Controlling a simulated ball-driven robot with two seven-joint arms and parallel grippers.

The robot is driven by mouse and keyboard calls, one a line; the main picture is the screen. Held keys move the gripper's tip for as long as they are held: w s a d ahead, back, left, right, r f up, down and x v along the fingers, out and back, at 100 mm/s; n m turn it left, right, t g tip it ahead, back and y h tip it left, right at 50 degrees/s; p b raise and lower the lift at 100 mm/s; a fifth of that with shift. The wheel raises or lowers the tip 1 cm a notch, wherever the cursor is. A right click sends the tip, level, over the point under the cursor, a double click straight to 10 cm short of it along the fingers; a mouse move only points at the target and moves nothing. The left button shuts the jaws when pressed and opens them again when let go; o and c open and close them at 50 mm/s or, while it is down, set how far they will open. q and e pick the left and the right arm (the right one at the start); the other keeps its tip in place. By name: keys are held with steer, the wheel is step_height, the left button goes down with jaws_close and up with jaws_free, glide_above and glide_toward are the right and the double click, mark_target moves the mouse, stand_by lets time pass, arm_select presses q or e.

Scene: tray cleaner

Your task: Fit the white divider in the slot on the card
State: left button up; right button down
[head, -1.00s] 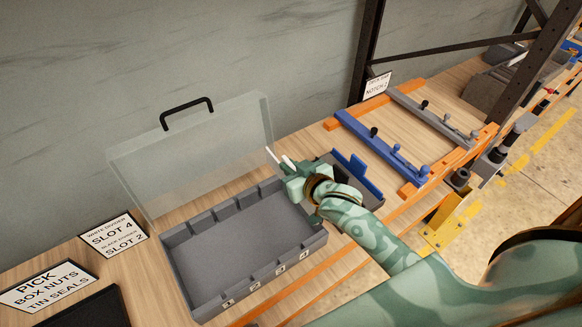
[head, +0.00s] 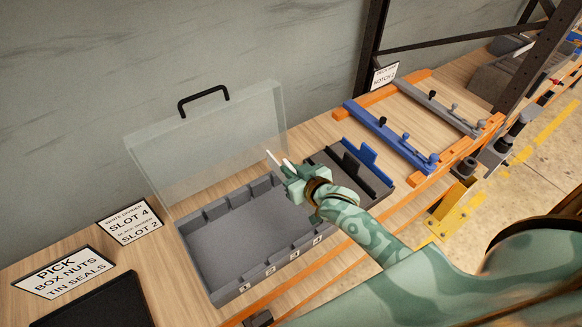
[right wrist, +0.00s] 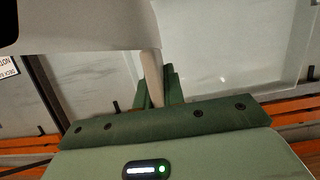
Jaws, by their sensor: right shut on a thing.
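My right gripper (head: 287,170) is shut on the white divider (head: 273,158) and holds it above the back right part of the grey case (head: 215,288). In the head view only a thin white end of the divider shows. In the right wrist view a large pale panel (right wrist: 85,28), seemingly the divider, fills the upper left. The case is open, with notched walls and numbered labels along its front. My arm partly hides the case's right end. My left gripper is not in view.
The clear lid (head: 205,140) stands raised behind the case. A dark holder at right carries a black divider (head: 352,165) and a blue one (head: 369,156). Further right are blue (head: 385,135) and grey rails on an orange frame. A pick card (head: 65,275) lies at left.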

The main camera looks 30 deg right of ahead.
steer(key=shift+f+b, duration=1.3)
steer(key=shift+f, duration=1)
steer(key=shift+p, duration=0.65)
steer(key=shift+f+b, duration=1.7)
steer(key=shift+f, duration=1)
steer(key=c, duration=1.4)
jaws_free()
steer(key=p+v, duration=0.2)
steer(key=v, duration=1.4)
steer(key=shift+s, duration=0.15)
